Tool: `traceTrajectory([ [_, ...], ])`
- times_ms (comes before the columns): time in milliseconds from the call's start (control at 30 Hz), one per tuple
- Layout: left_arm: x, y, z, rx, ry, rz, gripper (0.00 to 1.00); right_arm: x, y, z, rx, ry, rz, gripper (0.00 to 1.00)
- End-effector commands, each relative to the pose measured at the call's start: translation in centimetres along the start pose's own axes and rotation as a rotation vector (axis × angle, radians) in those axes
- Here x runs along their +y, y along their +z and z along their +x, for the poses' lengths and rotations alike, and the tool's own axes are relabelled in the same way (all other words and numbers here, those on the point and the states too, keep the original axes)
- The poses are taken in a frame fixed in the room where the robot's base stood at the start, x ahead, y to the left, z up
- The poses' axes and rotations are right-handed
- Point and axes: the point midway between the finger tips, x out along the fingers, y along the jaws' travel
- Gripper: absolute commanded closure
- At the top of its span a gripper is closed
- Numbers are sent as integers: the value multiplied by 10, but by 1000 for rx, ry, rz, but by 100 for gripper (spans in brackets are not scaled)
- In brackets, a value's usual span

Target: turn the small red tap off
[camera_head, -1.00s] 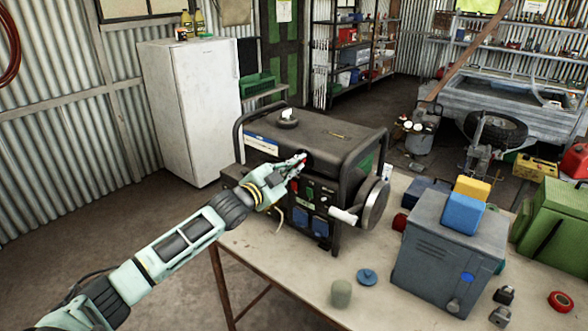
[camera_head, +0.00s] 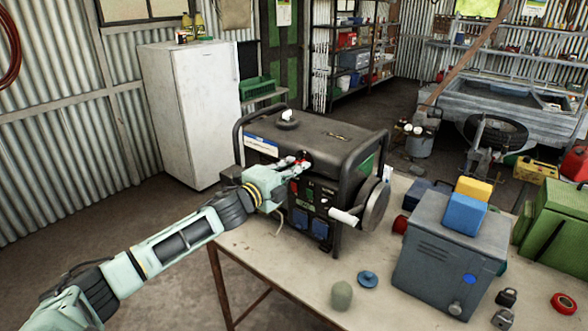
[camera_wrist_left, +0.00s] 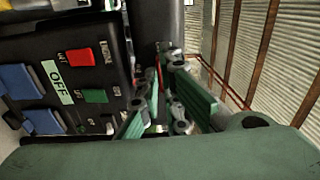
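A black generator (camera_head: 330,140) stands on the table. The small red tap (camera_head: 303,162) shows as a bit of red on the generator's upper front, at my left gripper's fingertips. My left gripper (camera_head: 298,165) reaches it from the left. In the left wrist view, the two fingers (camera_wrist_left: 160,85) are apart, with a thin red piece, likely the tap (camera_wrist_left: 159,72), between their tips. Whether they touch it is unclear, and the fingers partly hide it. The generator's front panel (camera_wrist_left: 100,75) is left of the fingers, with an OFF label, a red switch and a green switch.
The tabletop (camera_head: 290,275) has a grey metal box (camera_head: 440,265), a blue disc (camera_head: 367,278) and a round greenish object (camera_head: 341,294) to the right. The generator's frame bar (camera_head: 240,135) rises near my wrist. A white fridge (camera_head: 190,110) stands behind.

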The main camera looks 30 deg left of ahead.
Motion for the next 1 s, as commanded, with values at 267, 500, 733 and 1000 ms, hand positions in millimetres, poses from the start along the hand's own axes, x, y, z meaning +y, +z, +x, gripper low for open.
traceTrajectory([
  [267,2,-1,0,1,3,48,100,-2,0,1,0,-2,1,60],
  [500,2,-1,0,1,4,52,100,-3,0,1,0,-3,2,60],
  [733,2,-1,0,1,4,52,88,-3,0,1,0,-3,2,60],
  [1000,1,0,0,0,2,50,77,-3,0,1,0,-3,2,60],
])
